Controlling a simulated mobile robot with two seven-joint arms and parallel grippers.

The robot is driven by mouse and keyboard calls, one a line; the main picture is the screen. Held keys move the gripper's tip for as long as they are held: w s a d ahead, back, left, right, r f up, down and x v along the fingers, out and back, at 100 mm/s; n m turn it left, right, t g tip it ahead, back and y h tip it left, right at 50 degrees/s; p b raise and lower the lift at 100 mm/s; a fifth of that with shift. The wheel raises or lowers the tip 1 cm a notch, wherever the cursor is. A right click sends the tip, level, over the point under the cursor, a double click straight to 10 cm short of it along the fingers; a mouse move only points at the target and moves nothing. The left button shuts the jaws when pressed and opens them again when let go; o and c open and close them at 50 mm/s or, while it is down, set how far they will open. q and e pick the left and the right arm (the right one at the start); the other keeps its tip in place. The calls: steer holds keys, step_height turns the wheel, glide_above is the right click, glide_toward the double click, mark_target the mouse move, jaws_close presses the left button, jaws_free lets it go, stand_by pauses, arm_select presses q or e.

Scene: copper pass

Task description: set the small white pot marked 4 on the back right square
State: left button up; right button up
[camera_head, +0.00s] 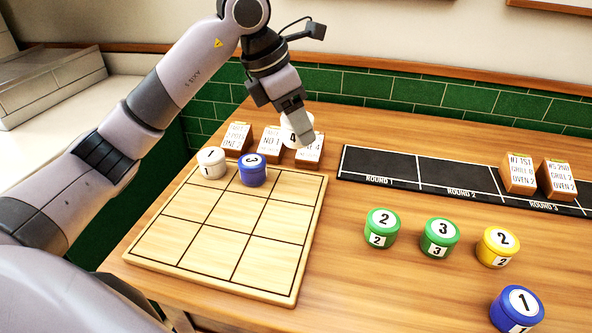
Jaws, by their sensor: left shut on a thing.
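My left gripper (293,112) is shut on a small white pot (304,130), its mark partly covered by the fingers but looking like a 4. The pot hangs in the air near the back edge of the wooden board (215,284), in front of the card blocks. The board is ruled three by three. Its back right square (296,185) is bare. My right gripper is out of view.
Wooden card blocks (237,136) stand behind the board. Green pots (381,228), a yellow pot (497,248) and a blue pot marked 1 (517,309) stand to the right. A black strip with round labels (385,170) lies at the back right, carrying two card blocks (519,173).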

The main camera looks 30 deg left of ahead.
arm_select(q)
step_height(320, 180, down, 10)
steer(key=shift+f, duration=0.15)
stand_by(0.3)
steer(key=shift+f, duration=0.15)
steer(key=o, duration=1.1)
steer(key=shift+o, duration=0.2)
steer(key=shift+r, duration=0.2)
steer(key=v, duration=1.2)
